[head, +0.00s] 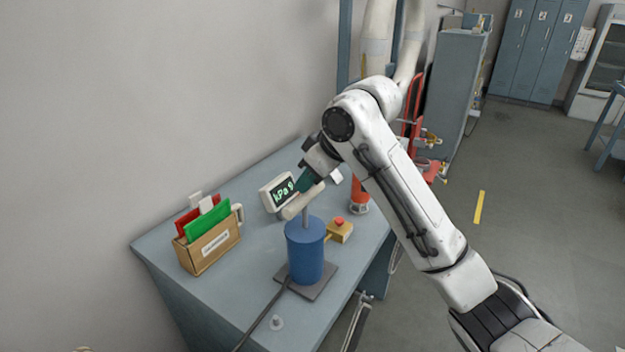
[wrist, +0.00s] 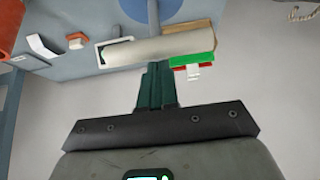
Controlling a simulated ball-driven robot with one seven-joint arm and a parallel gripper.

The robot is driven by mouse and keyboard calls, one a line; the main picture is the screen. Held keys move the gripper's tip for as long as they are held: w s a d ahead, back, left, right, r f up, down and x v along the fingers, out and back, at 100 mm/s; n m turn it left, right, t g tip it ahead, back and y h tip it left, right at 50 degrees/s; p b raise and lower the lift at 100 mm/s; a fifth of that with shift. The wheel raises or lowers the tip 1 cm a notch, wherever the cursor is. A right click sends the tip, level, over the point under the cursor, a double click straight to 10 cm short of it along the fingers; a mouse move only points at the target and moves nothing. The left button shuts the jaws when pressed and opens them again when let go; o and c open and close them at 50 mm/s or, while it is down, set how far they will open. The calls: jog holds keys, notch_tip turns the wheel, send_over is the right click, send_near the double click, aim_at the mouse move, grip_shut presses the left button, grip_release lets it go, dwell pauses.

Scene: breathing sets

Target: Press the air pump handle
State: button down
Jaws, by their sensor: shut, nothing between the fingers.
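The air pump stands on the blue-grey table. Its blue cylinder (head: 305,252) sits upright on a flat grey base plate, with a rod rising to a pale crossbar handle (head: 296,205). My gripper (head: 306,182) is shut and empty, with dark green fingers right at the handle in the head view. In the wrist view the gripper (wrist: 157,70) points at the middle of the handle (wrist: 165,47); the fingertips overlap its lower edge in the picture. I cannot tell whether they touch it. A small display reading "kPa" (head: 276,192) stands behind the handle, partly hidden by it.
A wooden box (head: 208,250) with red and green folders stands left on the table (head: 160,247). A yellow box with a red button (head: 340,231) is right of the pump. An orange-red cylinder (head: 359,193) stands behind. A dark hose runs to the table's front edge.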

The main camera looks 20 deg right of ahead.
jog(key=w+v, duration=0.1)
jog(key=v, duration=1)
jog(key=shift+a+r, duration=0.15)
jog(key=shift+r, duration=0.4)
dwell(0.9)
